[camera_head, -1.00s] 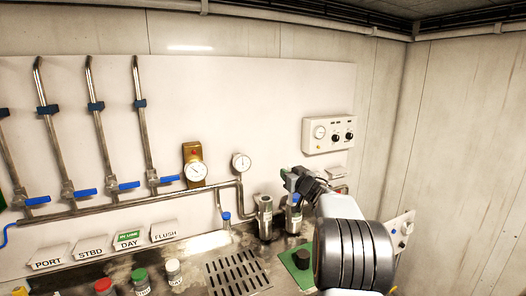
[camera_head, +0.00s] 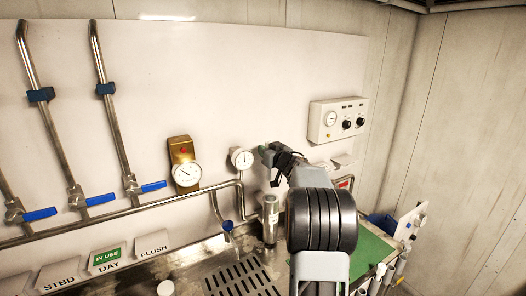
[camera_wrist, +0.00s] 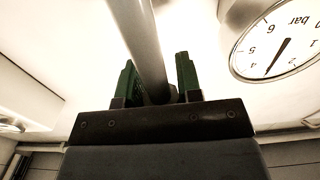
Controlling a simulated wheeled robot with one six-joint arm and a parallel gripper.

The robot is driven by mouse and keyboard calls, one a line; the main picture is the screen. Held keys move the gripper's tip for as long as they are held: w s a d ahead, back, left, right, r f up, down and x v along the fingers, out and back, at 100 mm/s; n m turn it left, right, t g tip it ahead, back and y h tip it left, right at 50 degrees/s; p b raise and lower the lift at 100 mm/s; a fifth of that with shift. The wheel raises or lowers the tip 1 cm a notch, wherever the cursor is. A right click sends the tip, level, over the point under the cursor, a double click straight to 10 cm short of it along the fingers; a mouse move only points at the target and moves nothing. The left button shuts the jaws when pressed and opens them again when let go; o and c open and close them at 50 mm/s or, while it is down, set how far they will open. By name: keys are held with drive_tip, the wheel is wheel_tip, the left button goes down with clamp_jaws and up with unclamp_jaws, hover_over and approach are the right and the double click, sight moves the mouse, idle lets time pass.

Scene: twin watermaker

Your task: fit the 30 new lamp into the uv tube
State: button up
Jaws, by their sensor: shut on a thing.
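My gripper (camera_head: 269,153) is at the wall panel, above the bench and just right of the round gauge. In the wrist view its two green fingers (camera_wrist: 157,78) are shut on a pale, slim rod, which looks like the lamp (camera_wrist: 138,40). The rod runs up out of that view, so its far end is hidden. In the head view an upright steel cylinder (camera_head: 270,222), perhaps the uv tube, stands below my gripper. A thin pale piece shows between the two. I cannot tell whether the lamp's end is inside the cylinder.
A pressure gauge (camera_head: 242,158) is close beside my gripper and fills a corner of the wrist view (camera_wrist: 282,48). A drain grate (camera_head: 240,280) and green mat (camera_head: 372,252) lie below.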

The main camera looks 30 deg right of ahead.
drive_tip(key=shift+s+d+f+m+h+b, duration=0.2)
drive_tip(key=shift+s+d+m+h+b, duration=0.1)
drive_tip(key=shift+d+h, duration=0.15)
drive_tip(key=shift+a+f, duration=0.1)
drive_tip(key=shift+f, duration=0.1)
wheel_tip(320, 180, down, 5)
drive_tip(key=b, duration=0.4)
drive_tip(key=shift+p, duration=0.45)
idle(1.5)
